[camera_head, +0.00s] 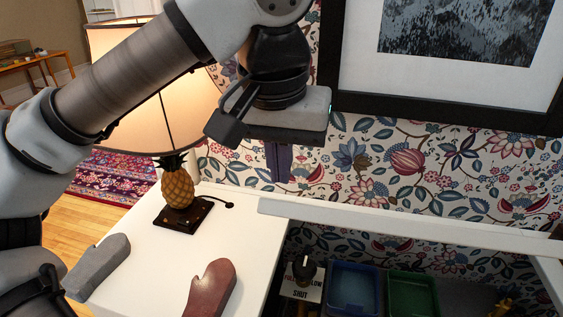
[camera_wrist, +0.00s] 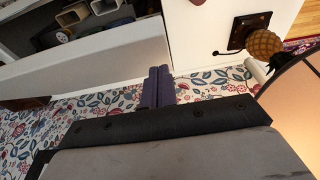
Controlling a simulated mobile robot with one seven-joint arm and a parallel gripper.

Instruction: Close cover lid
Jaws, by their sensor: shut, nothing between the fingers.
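A long white panel (camera_head: 400,225), which looks like the cover lid, stands raised along the wall side of an open compartment in the white cabinet. Its broad face shows in the wrist view (camera_wrist: 95,65). My gripper (camera_head: 279,178) points down above the panel's left end, in front of the wallpaper. Its dark purple fingers are together with nothing between them. In the wrist view the fingertips (camera_wrist: 159,70) are close to the panel's end; I cannot tell whether they touch it.
The compartment holds a blue bin (camera_head: 354,290), a green bin (camera_head: 412,293) and a black knob (camera_head: 304,268) by a sign reading "SHUT". A pineapple lamp (camera_head: 178,188), grey mitten (camera_head: 98,266) and reddish mitten (camera_head: 211,287) occupy the white top. A framed picture (camera_head: 440,112) hangs behind.

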